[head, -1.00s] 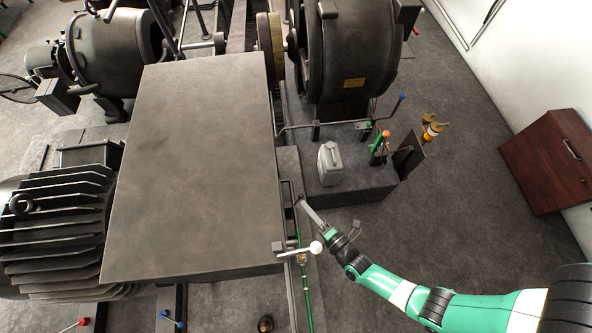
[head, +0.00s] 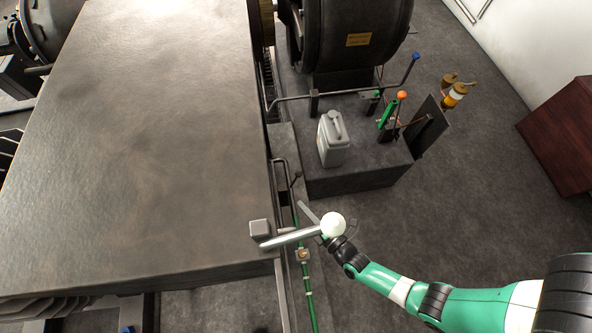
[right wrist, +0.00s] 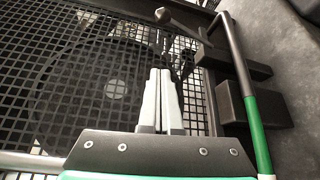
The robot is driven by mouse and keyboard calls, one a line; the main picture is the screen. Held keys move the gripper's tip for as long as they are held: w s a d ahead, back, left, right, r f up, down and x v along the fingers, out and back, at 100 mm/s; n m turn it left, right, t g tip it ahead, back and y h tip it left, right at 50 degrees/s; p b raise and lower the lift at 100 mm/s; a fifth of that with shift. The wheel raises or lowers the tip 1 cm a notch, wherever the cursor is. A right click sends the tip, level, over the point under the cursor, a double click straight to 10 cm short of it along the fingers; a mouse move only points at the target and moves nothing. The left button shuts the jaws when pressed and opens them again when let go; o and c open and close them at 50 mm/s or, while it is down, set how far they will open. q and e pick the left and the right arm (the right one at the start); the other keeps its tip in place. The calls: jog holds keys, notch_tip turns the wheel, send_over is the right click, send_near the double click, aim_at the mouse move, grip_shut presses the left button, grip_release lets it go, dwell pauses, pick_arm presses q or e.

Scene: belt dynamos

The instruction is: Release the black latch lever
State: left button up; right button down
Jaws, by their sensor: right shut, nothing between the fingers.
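A small dark lever with a round knob (head: 297,175) stands beside the right edge of the big dark slab in the head view; I take it for the black latch lever, but cannot be sure. In the right wrist view a dark round knob (right wrist: 163,15) shows at the top, beyond the fingertips. My right gripper (head: 302,206) is just below the dark knob in the head view, partly behind the white-knobbed lever. In the right wrist view its fingers (right wrist: 161,74) are together and empty, over black mesh, with a visible gap to the knob. My left gripper is out of view.
A lever with a white ball knob (head: 333,223) overlaps my right gripper in the head view. A green-sleeved rod (right wrist: 261,135) runs along the right of the wrist view, beside black mesh (right wrist: 80,75). A grey jerrycan (head: 333,140) stands on a dark plinth; open floor lies right.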

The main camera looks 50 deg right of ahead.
aim_at(295, 180)
jog(key=w+d+f+b, duration=0.1)
jog(key=w+b, duration=0.5)
jog(key=w, duration=0.4)
jog(key=d+b, duration=0.1)
jog(key=s+d+b, duration=0.1)
jog(key=s+d+r+b, duration=0.1)
jog(key=d, duration=0.1)
jog(key=shift+b, duration=0.35)
